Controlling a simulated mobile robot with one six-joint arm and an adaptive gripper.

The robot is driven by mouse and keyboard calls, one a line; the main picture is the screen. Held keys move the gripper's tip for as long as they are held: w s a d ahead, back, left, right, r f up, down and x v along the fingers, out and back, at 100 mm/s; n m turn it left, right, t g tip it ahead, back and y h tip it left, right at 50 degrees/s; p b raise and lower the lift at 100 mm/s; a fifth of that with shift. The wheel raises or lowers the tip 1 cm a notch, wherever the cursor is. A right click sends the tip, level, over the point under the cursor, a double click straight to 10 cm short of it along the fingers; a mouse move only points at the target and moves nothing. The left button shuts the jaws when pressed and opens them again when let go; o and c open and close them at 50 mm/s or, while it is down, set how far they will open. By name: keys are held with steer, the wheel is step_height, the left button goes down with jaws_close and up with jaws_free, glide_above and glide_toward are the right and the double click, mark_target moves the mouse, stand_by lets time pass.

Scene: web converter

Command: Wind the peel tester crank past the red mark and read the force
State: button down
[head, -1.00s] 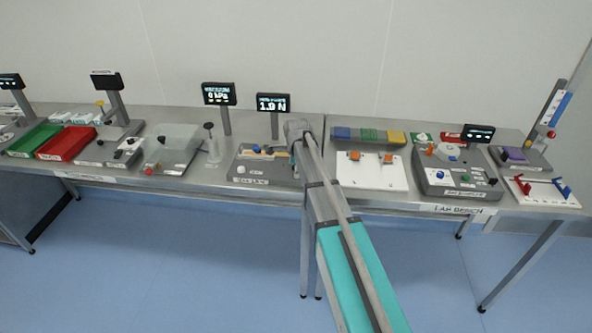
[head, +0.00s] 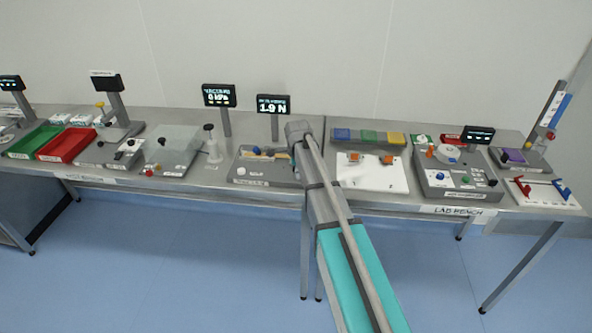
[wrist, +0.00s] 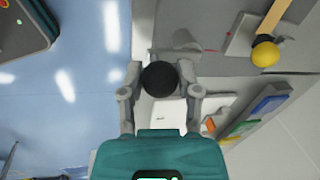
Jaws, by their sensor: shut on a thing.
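In the wrist view, my gripper (wrist: 161,70) is shut on the round black crank knob (wrist: 160,79), one finger on each side. In the head view my arm hides the gripper and crank.
On the right, close to my arm, lies a white board (head: 370,179) with orange pieces. Coloured blocks stand behind it.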

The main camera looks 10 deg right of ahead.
steer(key=shift+d, duration=0.1)
steer(key=n, duration=0.1)
steer(key=d+n, duration=0.1)
steer(key=n, duration=0.1)
steer(key=shift+d+n+y, duration=0.15)
steer(key=shift+n+y, duration=0.15)
steer(key=n, duration=0.2)
steer(key=d+n, duration=0.1)
steer(key=n, duration=0.1)
steer(key=w+d+n+y, duration=0.1)
steer(key=n, duration=0.2)
steer(key=shift+d+g, duration=0.2)
steer(key=shift+g, duration=0.1)
steer(key=shift+w+d+n+g+y, duration=0.15)
steer(key=shift+d+n, duration=0.05)
steer(key=shift+n, duration=0.5)
steer(key=shift+w+d+n+g+y, duration=0.1)
steer(key=shift+d+n+g+y, duration=0.1)
steer(key=shift+n, duration=0.5)
steer(key=shift+c, duration=1.5)
jaws_free()
